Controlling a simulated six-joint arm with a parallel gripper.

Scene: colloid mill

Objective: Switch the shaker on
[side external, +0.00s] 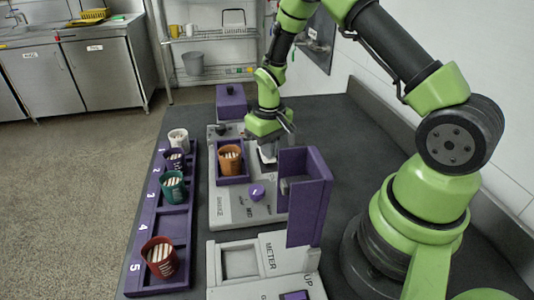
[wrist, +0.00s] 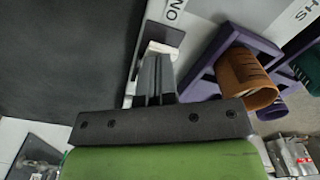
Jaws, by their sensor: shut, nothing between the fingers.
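The shaker is a light grey panel (side external: 228,205) with an orange-brown cup (side external: 230,158) standing in its purple square holder (side external: 220,179). The cup also shows in the wrist view (wrist: 246,78). In the wrist view a dark switch plate (wrist: 166,34) with a pale lever (wrist: 160,48) sits beside the printed ON label (wrist: 175,9). My gripper (wrist: 157,58) is shut and empty, with its fingertips right at the pale lever; I cannot tell whether they touch.
A purple upright bracket (side external: 308,198) stands close in front of my gripper. A purple knob (side external: 257,192) is on the panel. A purple numbered rack (side external: 178,221) with several cups lies left, and a METER unit (side external: 240,262) in front. The dark bench (side external: 335,130) is clear behind.

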